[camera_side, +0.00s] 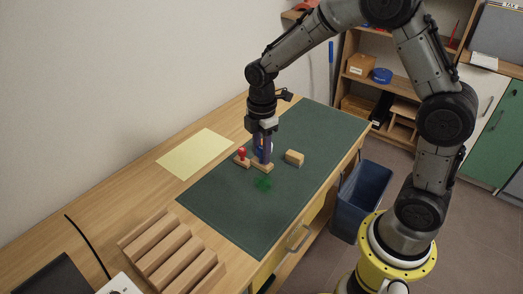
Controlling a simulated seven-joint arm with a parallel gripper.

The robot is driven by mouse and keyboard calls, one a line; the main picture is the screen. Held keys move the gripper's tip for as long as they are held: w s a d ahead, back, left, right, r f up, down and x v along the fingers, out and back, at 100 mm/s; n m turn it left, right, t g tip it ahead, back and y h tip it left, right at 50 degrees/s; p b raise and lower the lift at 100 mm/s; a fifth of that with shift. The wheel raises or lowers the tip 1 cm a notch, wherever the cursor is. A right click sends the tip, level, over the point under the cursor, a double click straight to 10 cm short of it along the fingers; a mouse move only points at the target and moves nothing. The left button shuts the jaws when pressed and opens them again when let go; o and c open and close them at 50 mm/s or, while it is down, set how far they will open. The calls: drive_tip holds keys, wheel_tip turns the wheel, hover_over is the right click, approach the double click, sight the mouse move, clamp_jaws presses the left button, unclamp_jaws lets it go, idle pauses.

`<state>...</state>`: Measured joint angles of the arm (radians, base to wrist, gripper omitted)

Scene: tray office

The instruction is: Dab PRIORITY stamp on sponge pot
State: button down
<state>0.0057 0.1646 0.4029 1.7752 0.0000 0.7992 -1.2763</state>
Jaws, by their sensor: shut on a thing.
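My gripper (262,157) points down over the dark green mat and is shut on a stamp (262,167) with a wooden base. A bit of blue shows between and beside the fingers, perhaps its handle. The base is at or just above the mat; I cannot tell which. Another stamp (242,156) with a red knob and a wooden base stands upright just left of it. No lettering is readable, so I cannot tell which is PRIORITY. I cannot make out a sponge pot. A blurry green patch (263,184) shows on the mat in front of the gripper.
A small wooden block (294,158) lies on the mat (235,215) right of the gripper. A yellow sheet (196,153) lies to the left. A slotted wooden rack (172,251) stands at the near left. The mat's near part is clear. A blue bin (361,200) stands beside the desk.

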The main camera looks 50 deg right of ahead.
drive_tip(key=w+d+n, duration=0.1)
drive_tip(key=w+d, duration=1.2)
drive_tip(key=shift+m, duration=0.5)
drive_tip(key=shift+d+f, duration=0.8)
drive_tip(key=shift+f, duration=0.75)
drive_tip(key=shift+d+f, duration=0.85)
drive_tip(key=shift+f, duration=0.7)
drive_tip(key=shift+d+f, duration=0.8)
drive_tip(key=shift+f, duration=0.75)
drive_tip(key=shift+f, duration=0.55)
wheel_tip(320, 180, up, 7)
